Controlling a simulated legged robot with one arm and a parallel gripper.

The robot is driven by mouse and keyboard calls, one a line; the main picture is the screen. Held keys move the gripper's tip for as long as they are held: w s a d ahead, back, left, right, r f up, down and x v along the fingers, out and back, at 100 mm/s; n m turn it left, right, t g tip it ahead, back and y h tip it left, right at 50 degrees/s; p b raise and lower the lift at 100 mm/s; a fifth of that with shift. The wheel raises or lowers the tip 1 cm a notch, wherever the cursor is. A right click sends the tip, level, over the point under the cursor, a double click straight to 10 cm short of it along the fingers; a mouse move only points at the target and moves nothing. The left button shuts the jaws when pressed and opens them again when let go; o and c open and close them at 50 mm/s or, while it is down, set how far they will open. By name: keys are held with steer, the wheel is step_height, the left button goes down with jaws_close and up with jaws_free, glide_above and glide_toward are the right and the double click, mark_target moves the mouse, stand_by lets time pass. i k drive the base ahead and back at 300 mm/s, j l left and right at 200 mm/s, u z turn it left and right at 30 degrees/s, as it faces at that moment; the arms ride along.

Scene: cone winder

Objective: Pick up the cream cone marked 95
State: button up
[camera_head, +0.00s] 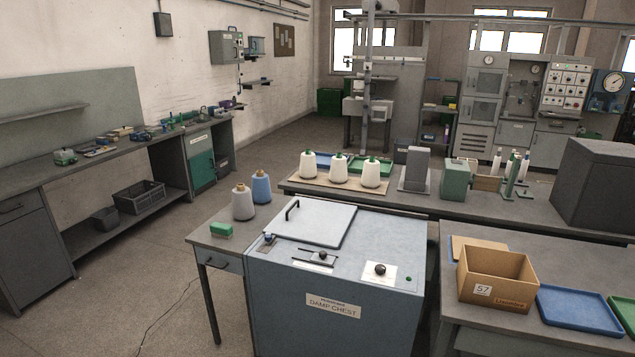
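Three cream cones with green tops stand upright in a row on a tan board (322,186) on the middle bench: a left one (308,165), a middle one (339,170) and a right one (371,176). No number can be read on any of them, so I cannot tell which is marked 95. A grey-white cone (243,205) and a blue cone (261,189), both with tan tops, stand on a small table at the left of the damp chest. My gripper is not in view.
The damp chest (335,330), with a handled lid (308,222), stands in front of the middle bench (440,205). A cardboard box (470,278) marked 57 and a blue tray (578,312) are on the right bench. Floor (150,270) is open at the left, before the long workbench.

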mark_target(308, 165)
steer(key=i+j+u, duration=0.65)
steer(key=u, duration=0.3)
steer(key=i+u, duration=0.45)
steer(key=i+l+u, duration=0.15)
steer(key=i+u, duration=0.35)
steer(key=i+j+u, duration=0.1)
steer(key=i+u, duration=0.2)
steer(key=i, duration=1.55)
steer(key=i+l+z, duration=0.1)
steer(key=i+z, duration=0.75)
steer(key=i+j+z, duration=0.15)
steer(key=z, duration=0.3)
steer(key=i+j+z, duration=0.3)
steer(key=i+z, duration=0.35)
steer(key=z, duration=0.3)
steer(key=i+j+z, duration=0.15)
steer(key=z, duration=0.35)
steer(key=i+j+z, duration=0.2)
steer(key=z, duration=0.3)
steer(key=i+j+z, duration=0.15)
steer(key=z, duration=0.3)
steer(key=i+j+z, duration=0.25)
steer(key=j+z, duration=0.3)
